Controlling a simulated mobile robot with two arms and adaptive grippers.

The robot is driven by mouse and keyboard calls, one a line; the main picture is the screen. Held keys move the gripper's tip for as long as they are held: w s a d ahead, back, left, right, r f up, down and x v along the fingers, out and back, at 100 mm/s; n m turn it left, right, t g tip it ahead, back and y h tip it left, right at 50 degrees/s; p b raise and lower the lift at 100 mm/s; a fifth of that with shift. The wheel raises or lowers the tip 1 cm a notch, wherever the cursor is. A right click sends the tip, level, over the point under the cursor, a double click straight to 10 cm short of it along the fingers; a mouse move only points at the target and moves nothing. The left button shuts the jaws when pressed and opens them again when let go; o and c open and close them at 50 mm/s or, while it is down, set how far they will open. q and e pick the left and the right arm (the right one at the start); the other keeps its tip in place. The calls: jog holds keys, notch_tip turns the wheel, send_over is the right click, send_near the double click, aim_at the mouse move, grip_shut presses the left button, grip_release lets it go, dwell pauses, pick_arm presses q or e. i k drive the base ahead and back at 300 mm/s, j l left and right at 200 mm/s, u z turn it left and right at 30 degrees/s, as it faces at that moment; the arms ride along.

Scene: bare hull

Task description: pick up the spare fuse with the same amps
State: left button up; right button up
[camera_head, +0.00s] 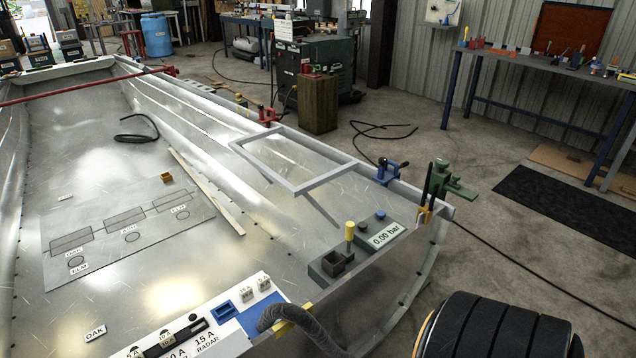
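A white fuse panel (208,341) lies at the bottom edge, partly cut off. Its printed labels include "15 A" and "RADAR", with other amp labels partly hidden or cut off. A dark bar-shaped holder (181,335) sits on it. Two small pale blocks with markings, apparently spare fuses, stand at the panel's far right: one nearer (247,296), one farther (264,283). Their markings are too small to read surely. A small blue open tray (222,309) is left of them, and a blue patch (262,312) is in front. Neither gripper is in view.
A grey corrugated hose (302,326) arches by the panel's right end. A gauge box reading "0.00 bar" (386,234) and a dark open block (333,263) stand beyond. A plate with OAK and ELM labels (115,262) lies left. A black ribbed object fills the lower right.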

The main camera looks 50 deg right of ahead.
aim_at(246, 293)
jog(key=z, duration=1)
jog(key=j+z, duration=1.3)
jog(key=k+l, duration=0.05)
jog(key=l, duration=0.05)
